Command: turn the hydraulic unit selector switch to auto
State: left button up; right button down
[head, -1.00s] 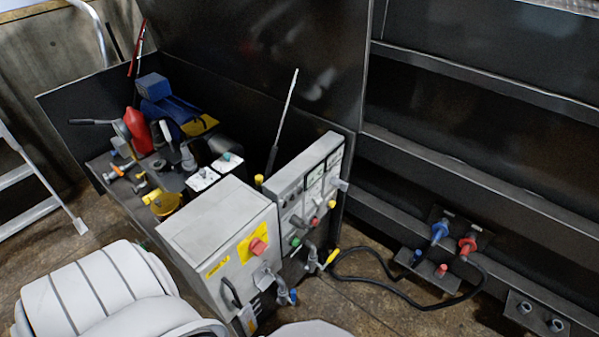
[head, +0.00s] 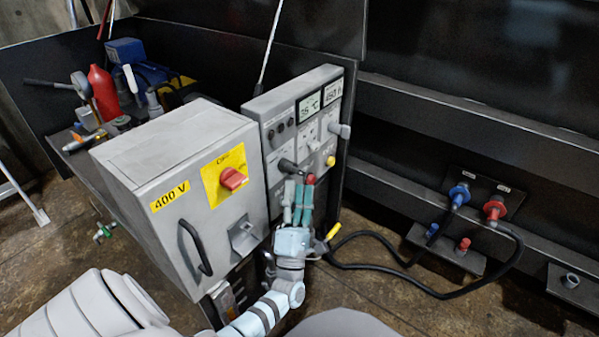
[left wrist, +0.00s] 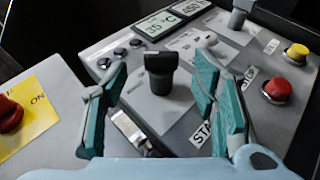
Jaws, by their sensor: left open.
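The selector switch, a black knob (left wrist: 161,74), stands on the grey control panel (left wrist: 150,105) in the left wrist view. In the head view it shows as a dark handle (head: 287,166) on the panel's lower left. My left gripper (head: 299,187) is open in front of the panel, just below the knob in the head view. In the left wrist view its teal-padded fingers (left wrist: 160,85) appear on either side of the knob, with visible gaps. I cannot tell whether the tips reach past it. The switch's position labels are not readable. My right gripper is out of view.
A red button (left wrist: 277,90) and a yellow button (left wrist: 297,53) sit right of the knob. The grey 400 V cabinet (head: 175,160) with a red rotary switch (head: 232,179) adjoins on the left. Hoses (head: 400,280) run along the floor at right.

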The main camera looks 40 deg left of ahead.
aim_at(299, 172)
pick_arm(q)
jog(key=x, duration=0.5)
jog(key=shift+w, duration=0.15)
jog(key=c, duration=1.2)
